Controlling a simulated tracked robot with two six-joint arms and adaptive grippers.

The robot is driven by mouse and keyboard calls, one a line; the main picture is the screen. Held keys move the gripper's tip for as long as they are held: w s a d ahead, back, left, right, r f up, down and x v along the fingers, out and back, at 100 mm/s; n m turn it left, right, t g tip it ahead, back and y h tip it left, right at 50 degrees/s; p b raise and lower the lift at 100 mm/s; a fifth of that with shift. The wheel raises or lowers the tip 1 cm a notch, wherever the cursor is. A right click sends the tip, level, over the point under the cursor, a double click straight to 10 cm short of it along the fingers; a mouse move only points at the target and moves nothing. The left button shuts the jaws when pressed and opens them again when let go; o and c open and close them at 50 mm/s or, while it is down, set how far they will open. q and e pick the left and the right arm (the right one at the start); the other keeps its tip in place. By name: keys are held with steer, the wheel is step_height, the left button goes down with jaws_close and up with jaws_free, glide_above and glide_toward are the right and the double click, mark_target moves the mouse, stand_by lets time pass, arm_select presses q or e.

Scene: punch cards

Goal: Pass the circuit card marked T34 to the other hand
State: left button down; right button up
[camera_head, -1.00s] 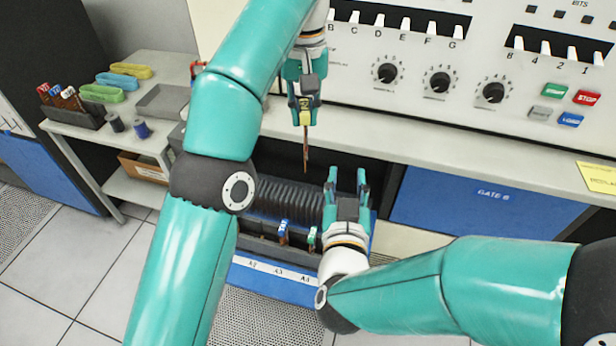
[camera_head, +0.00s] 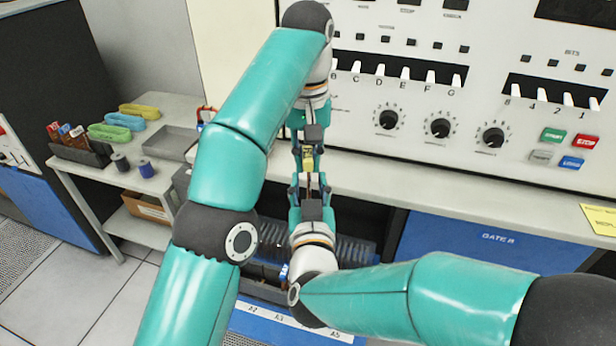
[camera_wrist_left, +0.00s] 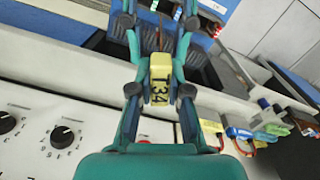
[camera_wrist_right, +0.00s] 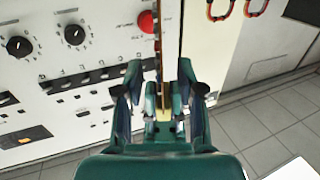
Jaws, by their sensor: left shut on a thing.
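The circuit card marked T34 has a yellow label end, readable in the left wrist view (camera_wrist_left: 161,82). In the head view the card (camera_head: 308,162) hangs edge-on below my left gripper (camera_head: 309,150), which is shut on its yellow end. My right gripper (camera_head: 310,184) points up from below, with its fingers apart on both sides of the card's lower part. In the right wrist view the card's thin edge (camera_wrist_right: 158,35) runs up between the spread fingers. Whether either right finger touches it cannot be told.
The console (camera_head: 400,80) with knobs and switches stands close behind the grippers, above a pale ledge (camera_head: 440,185). A card rack with blue front labels (camera_head: 290,318) is below, partly hidden by my right arm. A side table (camera_head: 185,115) at left holds cable coils, spools and a tray.

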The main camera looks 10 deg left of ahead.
steer(key=shift+x, duration=1.15)
jaws_close()
arm_select(q)
steer(key=c, duration=1)
jaws_free()
steer(key=shift+c, duration=0.2)
steer(key=shift+r, duration=0.1)
